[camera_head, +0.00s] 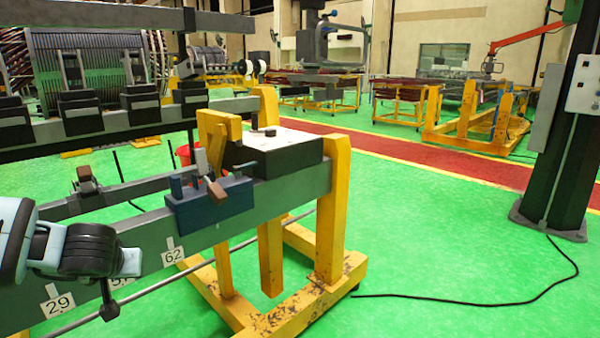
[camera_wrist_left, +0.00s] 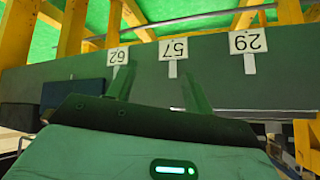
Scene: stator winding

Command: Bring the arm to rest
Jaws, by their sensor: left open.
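My left arm (camera_head: 90,250) comes in from the left in the head view, in front of the long grey beam (camera_head: 150,225). Its gripper is mostly hidden there behind the wrist. In the left wrist view my left gripper (camera_wrist_left: 157,88) shows two fingers standing apart with nothing between them. The fingers point toward the grey beam's face (camera_wrist_left: 220,90), near number tags 62 (camera_wrist_left: 118,55) and 57 (camera_wrist_left: 173,48), which appear upside down. I cannot tell how far the fingertips are from the beam. My right arm and gripper are not in view.
A blue clamp block (camera_head: 215,205) and a white-topped black box (camera_head: 280,150) sit on the beam, which a yellow frame (camera_head: 330,210) carries. A dark column (camera_head: 565,150) stands at right, with a cable (camera_head: 480,302) on the green floor. Open floor lies between.

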